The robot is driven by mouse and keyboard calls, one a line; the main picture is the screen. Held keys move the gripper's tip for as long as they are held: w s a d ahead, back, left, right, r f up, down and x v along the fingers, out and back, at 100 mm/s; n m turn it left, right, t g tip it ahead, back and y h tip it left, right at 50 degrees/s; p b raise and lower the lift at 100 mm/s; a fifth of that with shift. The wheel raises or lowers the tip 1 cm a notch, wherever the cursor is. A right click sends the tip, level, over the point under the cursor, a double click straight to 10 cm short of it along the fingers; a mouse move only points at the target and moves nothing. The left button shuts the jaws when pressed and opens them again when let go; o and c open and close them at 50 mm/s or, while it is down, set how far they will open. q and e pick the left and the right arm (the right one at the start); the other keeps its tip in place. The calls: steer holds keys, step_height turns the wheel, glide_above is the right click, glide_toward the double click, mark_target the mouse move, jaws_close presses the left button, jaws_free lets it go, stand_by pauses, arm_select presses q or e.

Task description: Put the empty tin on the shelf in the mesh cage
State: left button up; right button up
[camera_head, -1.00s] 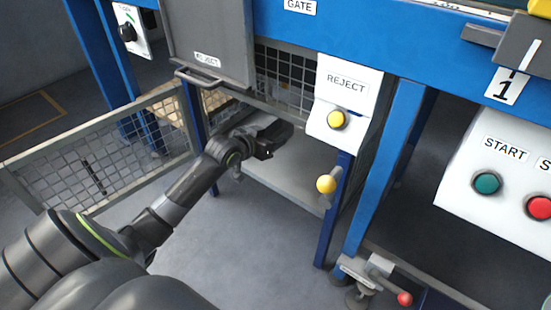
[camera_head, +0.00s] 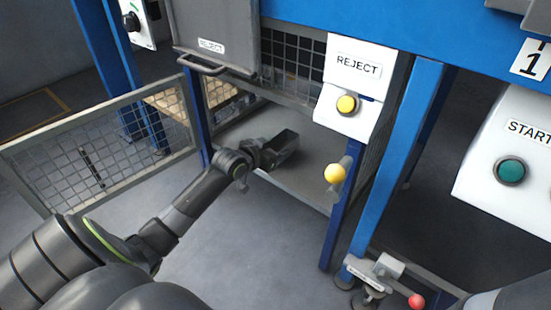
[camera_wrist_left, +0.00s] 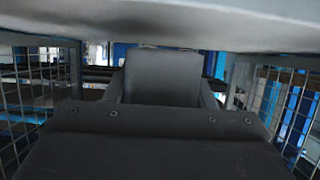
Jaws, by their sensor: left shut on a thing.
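My left gripper (camera_head: 266,157) reaches from the left into the mesh cage (camera_head: 303,65) under the reject gate. It is shut on a dark grey open box-like tin (camera_head: 284,146). The tin is over the pale grey shelf (camera_head: 318,160); I cannot tell whether it touches it. In the left wrist view the tin seems to be the dark block (camera_wrist_left: 162,75) ahead of the wrist, with mesh walls on both sides. The fingertips are hidden there. My right gripper is not in view.
The grey reject gate (camera_head: 213,22) is raised above the opening. A red knob (camera_head: 416,301) is low right.

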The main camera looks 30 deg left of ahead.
arm_select(q)
step_height(320, 180, down, 2)
steer(key=shift+f+b, duration=0.1)
steer(key=shift+b, duration=0.35)
steer(key=o, duration=1.1)
steer(key=shift+c, duration=0.2)
